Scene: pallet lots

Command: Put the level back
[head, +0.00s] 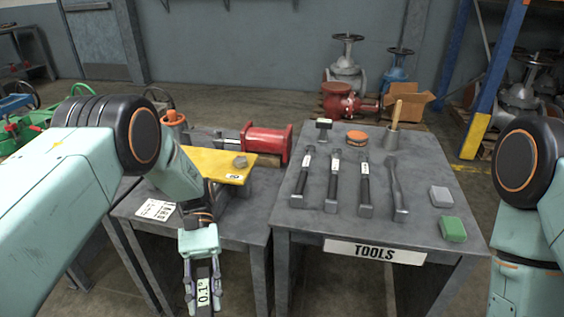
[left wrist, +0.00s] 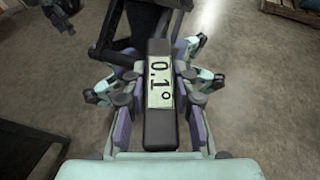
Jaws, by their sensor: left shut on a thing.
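The level (head: 203,291) is a dark block with a pale display reading 0.1°. My left gripper (head: 202,300) is shut on it, in front of the left table and at the bottom edge of the head view. In the left wrist view the level (left wrist: 160,134) sits between the finger pads of my left gripper (left wrist: 163,92), display facing the camera. The table labelled TOOLS (head: 376,235) stands to the right of the gripper. My right arm shows at the right edge, but its gripper is out of view.
The left table carries a yellow plate (head: 206,163) and a red flanged part (head: 268,142).

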